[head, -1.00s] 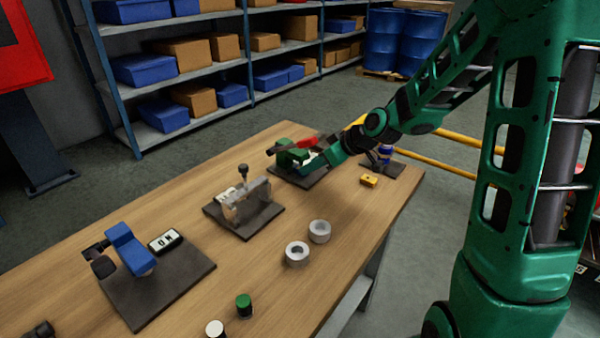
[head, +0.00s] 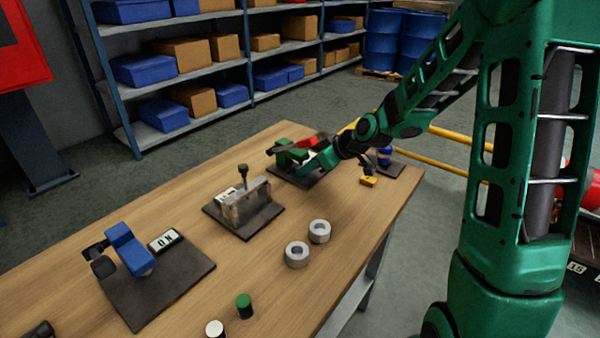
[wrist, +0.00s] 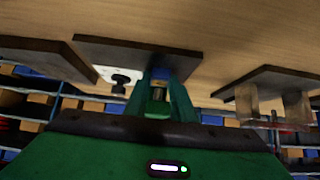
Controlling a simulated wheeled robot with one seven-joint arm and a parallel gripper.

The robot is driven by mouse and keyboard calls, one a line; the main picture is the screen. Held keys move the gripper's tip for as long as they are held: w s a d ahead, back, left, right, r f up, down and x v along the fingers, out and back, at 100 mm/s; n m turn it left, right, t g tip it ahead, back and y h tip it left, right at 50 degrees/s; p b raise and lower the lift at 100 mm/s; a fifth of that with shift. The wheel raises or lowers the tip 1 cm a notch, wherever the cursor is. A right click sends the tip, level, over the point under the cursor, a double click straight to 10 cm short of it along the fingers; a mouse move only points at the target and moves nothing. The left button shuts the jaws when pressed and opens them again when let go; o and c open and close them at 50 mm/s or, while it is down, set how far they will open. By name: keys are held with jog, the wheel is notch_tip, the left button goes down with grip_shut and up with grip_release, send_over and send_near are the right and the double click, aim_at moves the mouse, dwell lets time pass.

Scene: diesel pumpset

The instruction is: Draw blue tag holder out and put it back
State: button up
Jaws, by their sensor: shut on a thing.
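My gripper (wrist: 159,88) is at a dark base plate (wrist: 130,55) towards the far end of the workbench. In the wrist view its green fingers are shut on the blue tag holder (wrist: 160,73), of which only a small blue part shows between them. The holder is close to the plate; whether it still touches its seat I cannot tell. In the head view my gripper (head: 322,160) reaches in from the right, beside a green fixture with a red part (head: 290,157), and hides the holder.
A metal clamp on a plate (head: 245,205) stands to the left, with two pale rings (head: 297,254) in front. A yellow block (head: 368,181) and another plate (head: 405,170) lie to the right. A larger blue fixture (head: 130,250) is at the near left.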

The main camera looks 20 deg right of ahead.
jog(key=shift+r, duration=0.1)
jog(key=shift+s+d, duration=0.25)
jog(key=shift+s, duration=0.1)
jog(key=shift+s+d, duration=0.9)
jog(key=shift+s, duration=0.35)
jog(key=shift+s+d, duration=0.9)
jog(key=shift+s, duration=0.3)
jog(key=shift+r, duration=2.55)
